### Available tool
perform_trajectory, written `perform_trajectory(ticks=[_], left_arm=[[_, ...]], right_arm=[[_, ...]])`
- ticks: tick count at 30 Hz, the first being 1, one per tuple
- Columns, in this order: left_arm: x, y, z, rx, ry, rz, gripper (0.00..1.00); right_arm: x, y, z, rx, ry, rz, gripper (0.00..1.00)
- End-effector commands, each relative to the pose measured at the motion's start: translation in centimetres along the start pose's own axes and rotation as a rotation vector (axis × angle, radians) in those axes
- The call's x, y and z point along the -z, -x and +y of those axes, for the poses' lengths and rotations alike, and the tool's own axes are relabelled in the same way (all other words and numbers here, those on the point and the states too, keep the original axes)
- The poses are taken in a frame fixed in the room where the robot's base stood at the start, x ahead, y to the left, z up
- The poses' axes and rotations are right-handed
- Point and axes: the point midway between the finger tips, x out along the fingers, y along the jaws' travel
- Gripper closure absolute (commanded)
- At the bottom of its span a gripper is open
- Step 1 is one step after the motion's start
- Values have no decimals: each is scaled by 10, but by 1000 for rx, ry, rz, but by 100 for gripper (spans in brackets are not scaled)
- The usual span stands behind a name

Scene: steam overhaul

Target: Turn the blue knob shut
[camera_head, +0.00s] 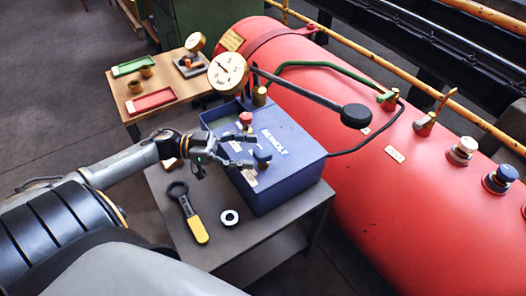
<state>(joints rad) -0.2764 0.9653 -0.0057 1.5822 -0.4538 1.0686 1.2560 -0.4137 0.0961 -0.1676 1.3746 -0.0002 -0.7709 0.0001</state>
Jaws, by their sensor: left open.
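A dark blue knob (262,157) stands on top of the blue box (290,180), towards its front side. A red knob (246,118) stands farther back on the same box. My left gripper (251,150) reaches over the box from the left, its two fingers open and pointing right. The fingertips are close to the blue knob, the lower one nearest it; I cannot tell whether they touch. Nothing shows between the fingers. Another blue-topped fitting (503,176) sits on the red tank at the far right. My right gripper is not in view.
The box stands on a grey table (190,252) with a yellow-handled wrench (190,215) and a white ring (230,217). Behind are a round gauge (228,73) and a weighted lever (356,115). The red tank (400,210) fills the right. A wooden table (183,92) holds trays.

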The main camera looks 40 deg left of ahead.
Motion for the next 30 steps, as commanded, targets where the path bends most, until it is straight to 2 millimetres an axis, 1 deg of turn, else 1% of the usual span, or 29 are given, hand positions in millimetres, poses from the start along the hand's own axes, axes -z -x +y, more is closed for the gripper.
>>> perform_trajectory(ticks=[1, 3, 7, 12, 19, 20, 21, 23, 24, 26, 27, 28, 30], left_arm=[[1, -11, 0, -2, -1, 4, 31], [1, -21, 0, -1, -2, 4, 31], [0, -36, 0, 0, 0, 2, 31], [0, -43, 0, 0, 0, 0, 31], [0, -43, 0, 0, 1, 0, 31], [0, -43, 0, 0, 1, 0, 35], [0, -43, 0, 0, 1, 0, 43], [0, -43, 0, 0, 1, 0, 55], [0, -43, 0, 0, 1, 0, 63], [0, -43, 0, 0, 1, 0, 76], [0, -43, 0, 0, 1, 0, 84], [0, -43, 0, 0, 1, 0, 86], [0, -43, 0, -1, 1, 0, 86]], right_arm=[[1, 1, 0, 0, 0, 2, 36], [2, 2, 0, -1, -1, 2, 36], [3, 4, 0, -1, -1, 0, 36], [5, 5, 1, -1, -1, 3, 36], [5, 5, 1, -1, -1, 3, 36], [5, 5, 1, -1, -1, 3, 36], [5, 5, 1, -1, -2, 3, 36], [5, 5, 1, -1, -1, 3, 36], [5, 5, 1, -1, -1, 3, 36], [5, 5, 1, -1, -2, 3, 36], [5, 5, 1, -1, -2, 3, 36], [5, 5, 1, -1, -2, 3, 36], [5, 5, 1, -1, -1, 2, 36]])
